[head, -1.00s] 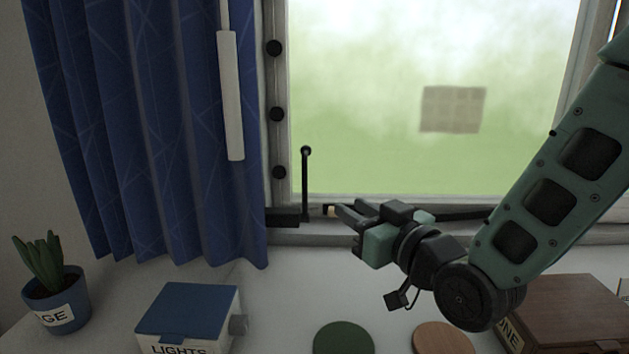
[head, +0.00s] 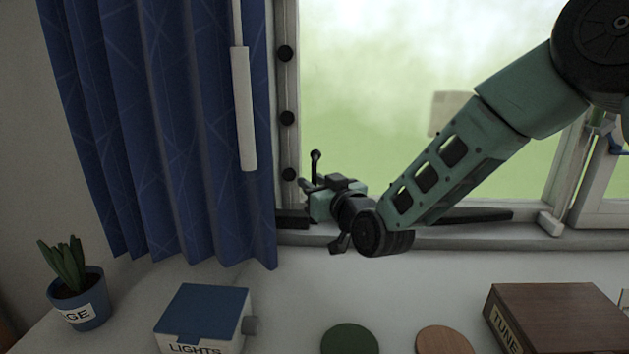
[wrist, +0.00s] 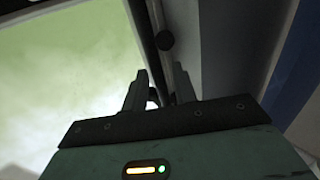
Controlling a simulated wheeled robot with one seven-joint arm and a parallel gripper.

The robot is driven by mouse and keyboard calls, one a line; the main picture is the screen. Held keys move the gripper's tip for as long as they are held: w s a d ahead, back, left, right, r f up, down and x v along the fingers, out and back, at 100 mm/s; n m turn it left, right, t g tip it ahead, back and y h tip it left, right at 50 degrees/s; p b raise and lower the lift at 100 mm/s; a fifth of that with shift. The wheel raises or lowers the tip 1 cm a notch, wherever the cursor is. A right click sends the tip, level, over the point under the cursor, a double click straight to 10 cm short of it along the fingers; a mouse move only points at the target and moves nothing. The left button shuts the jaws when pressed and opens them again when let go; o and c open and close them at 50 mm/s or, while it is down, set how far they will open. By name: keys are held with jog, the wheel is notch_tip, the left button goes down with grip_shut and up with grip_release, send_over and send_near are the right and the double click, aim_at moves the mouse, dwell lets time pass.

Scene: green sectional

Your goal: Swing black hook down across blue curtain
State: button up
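The black hook (head: 316,164) is a thin upright rod with a round knob on top, at the window's lower left corner. My gripper (head: 306,192) is at the rod and hides its lower part in the head view. In the wrist view my two fingers (wrist: 158,88) stand apart, with a dark rod-like shape near and between them; I cannot tell whether they touch it. The blue curtain (head: 165,130) hangs left of the hook, its right edge close to my gripper. A dark block (head: 292,219) sits at the hook's base, beside the curtain.
Black round studs (head: 287,118) line the window frame, and a white wand (head: 245,110) hangs before the curtain. Below are a potted plant (head: 78,300), a blue-lidded box (head: 205,312), a green disc (head: 349,340), a wooden disc (head: 444,341) and a brown box (head: 555,312).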

jog(key=shift+w, duration=0.1)
grip_shut()
jog(key=shift+a+f+b, duration=0.1)
jog(key=shift+b, duration=0.3)
